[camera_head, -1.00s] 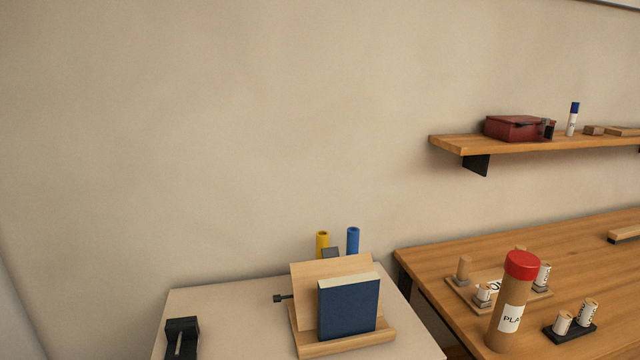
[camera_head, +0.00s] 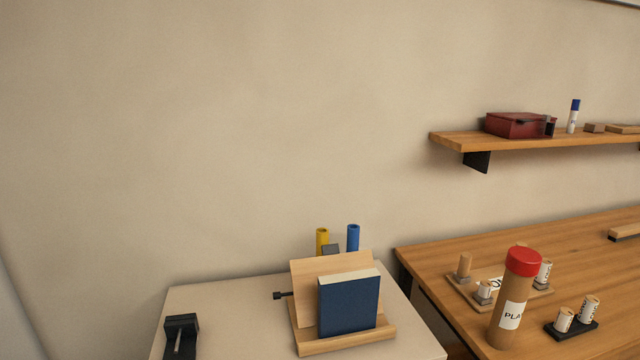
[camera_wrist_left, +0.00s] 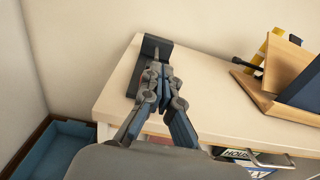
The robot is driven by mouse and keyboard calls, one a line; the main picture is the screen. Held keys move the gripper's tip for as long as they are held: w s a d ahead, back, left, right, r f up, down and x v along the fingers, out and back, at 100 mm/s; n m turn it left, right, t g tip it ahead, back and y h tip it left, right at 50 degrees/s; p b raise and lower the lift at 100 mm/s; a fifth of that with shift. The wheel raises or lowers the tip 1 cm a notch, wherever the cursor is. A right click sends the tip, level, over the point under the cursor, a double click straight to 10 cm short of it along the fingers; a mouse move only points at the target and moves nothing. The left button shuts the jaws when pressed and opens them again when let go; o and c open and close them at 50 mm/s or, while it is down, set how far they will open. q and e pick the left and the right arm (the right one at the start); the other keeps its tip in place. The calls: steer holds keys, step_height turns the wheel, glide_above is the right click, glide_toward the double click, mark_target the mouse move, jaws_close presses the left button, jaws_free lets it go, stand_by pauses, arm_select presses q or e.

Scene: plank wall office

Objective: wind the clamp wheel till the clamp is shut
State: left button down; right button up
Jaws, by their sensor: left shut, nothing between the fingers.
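The black clamp (camera_head: 181,337) stands near the left edge of the pale table, cut by the bottom of the head view. A thin metal screw shows in its middle. In the left wrist view the clamp (camera_wrist_left: 153,46) is partly hidden behind my left gripper (camera_wrist_left: 160,72). I cannot make out its wheel or how far its jaws are apart. My left gripper is shut and empty in front of the clamp; whether it touches it I cannot tell. My right gripper is in neither view.
On the pale table (camera_head: 230,312) a wooden stand (camera_head: 345,342) holds a blue book (camera_head: 349,306), right of the clamp. A black knob (camera_head: 281,295) sticks out left of the stand. A blue bin (camera_wrist_left: 62,150) is below the table's left side. The tabletop between clamp and stand is clear.

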arm_select(q)
steer(key=shift+x, duration=1.45)
steer(key=shift+f, duration=0.3)
steer(key=shift+d, duration=0.25)
steer(key=shift+r+p, duration=0.35)
steer(key=b+v, duration=0.1)
steer(key=v, duration=0.5)
steer(key=shift+r, duration=0.1)
